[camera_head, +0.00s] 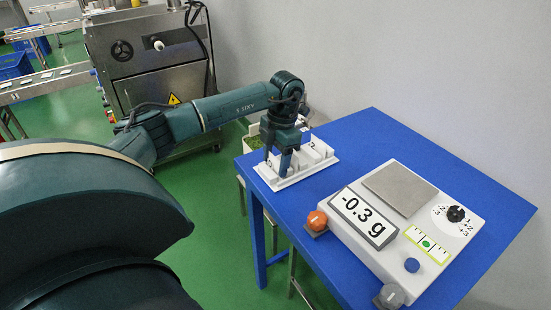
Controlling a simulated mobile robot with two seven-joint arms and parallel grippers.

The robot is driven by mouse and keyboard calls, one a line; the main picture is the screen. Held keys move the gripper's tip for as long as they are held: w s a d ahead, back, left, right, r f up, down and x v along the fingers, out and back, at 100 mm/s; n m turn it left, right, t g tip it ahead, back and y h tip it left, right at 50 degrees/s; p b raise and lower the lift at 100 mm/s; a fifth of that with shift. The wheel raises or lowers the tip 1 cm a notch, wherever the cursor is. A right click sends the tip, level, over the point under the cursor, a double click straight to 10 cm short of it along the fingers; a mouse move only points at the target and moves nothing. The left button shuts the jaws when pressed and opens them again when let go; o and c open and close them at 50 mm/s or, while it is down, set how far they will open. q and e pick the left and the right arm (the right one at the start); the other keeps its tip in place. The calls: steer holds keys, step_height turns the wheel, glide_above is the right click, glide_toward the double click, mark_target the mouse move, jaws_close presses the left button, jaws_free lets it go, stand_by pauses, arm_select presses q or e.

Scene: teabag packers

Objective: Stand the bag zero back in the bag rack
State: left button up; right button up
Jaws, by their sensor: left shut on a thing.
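A white bag rack (294,180) stands at the left end of the blue table, with upright white bags or dividers (319,149) in it. My left gripper (284,166) points down over the rack's left and middle part, with its fingertips low among the slots. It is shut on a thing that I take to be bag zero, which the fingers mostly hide. I cannot tell whether the bag touches the rack floor. My right gripper is not in view.
The blue table (377,130) is clear behind the rack and scale. A light bin (254,136) stands behind the rack.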

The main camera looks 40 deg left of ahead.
arm_select(q)
steer(key=shift+f, duration=0.2)
steer(key=shift+s+d+f+b, duration=0.1)
steer(key=shift+s+f+b, duration=0.15)
steer(key=shift+f+b, duration=0.15)
steer(key=o, duration=1)
steer(key=shift+d, duration=0.1)
steer(key=shift+r+p, duration=0.3)
steer(key=shift+r, duration=0.1)
step_height(320, 180, up, 12)
steer(key=w, duration=0.2)
steer(key=shift+r, duration=0.15)
steer(key=shift+w, duration=0.1)
